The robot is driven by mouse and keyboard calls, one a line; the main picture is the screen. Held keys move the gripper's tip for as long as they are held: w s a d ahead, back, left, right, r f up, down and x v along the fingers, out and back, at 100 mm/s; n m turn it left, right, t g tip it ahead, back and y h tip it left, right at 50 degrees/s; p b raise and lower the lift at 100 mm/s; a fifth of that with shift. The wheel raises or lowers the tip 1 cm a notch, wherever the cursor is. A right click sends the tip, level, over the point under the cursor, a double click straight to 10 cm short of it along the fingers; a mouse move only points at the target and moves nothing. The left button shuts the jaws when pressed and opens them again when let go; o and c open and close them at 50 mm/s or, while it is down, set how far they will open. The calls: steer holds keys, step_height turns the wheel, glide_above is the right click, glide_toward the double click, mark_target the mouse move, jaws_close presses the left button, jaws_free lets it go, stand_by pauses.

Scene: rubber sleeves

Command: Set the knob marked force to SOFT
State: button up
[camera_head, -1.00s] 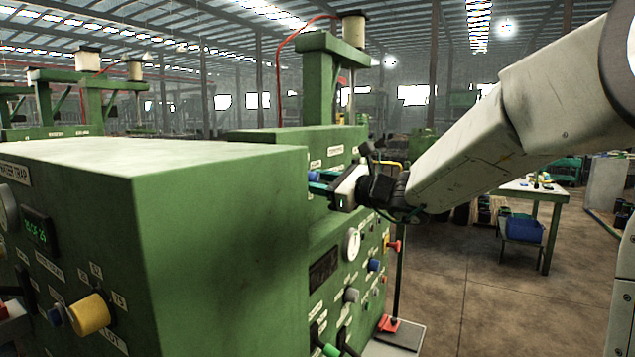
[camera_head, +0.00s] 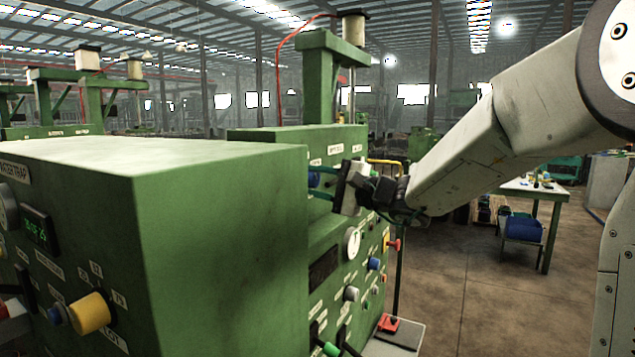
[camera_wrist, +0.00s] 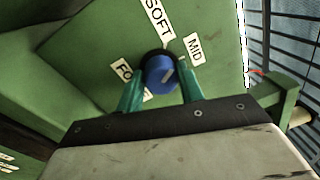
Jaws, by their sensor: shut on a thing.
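The force knob (camera_wrist: 158,72) is blue and round, with a pale pointer line on its face. It sits on a green panel between my two green fingers in the wrist view. A SOFT label (camera_wrist: 157,18) is above it and a MID label (camera_wrist: 195,50) is to its upper right. The pointer line slants up and right, roughly toward MID. My gripper (camera_wrist: 162,84) is shut on the knob.
A large green machine box (camera_head: 220,230) with a yellow knob (camera_head: 90,313) fills the left foreground. Below my gripper the panel carries a gauge (camera_head: 352,242), several small knobs and a red handle (camera_head: 393,245). Open floor lies to the right, with a table (camera_head: 540,192) behind.

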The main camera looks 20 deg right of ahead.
steer(key=shift+f+n, duration=0.1)
steer(key=shift+n, duration=2)
steer(key=o, duration=1)
steer(key=v, duration=0.7)
steer(key=shift+s+d, duration=0.2)
steer(key=shift+d, duration=0.2)
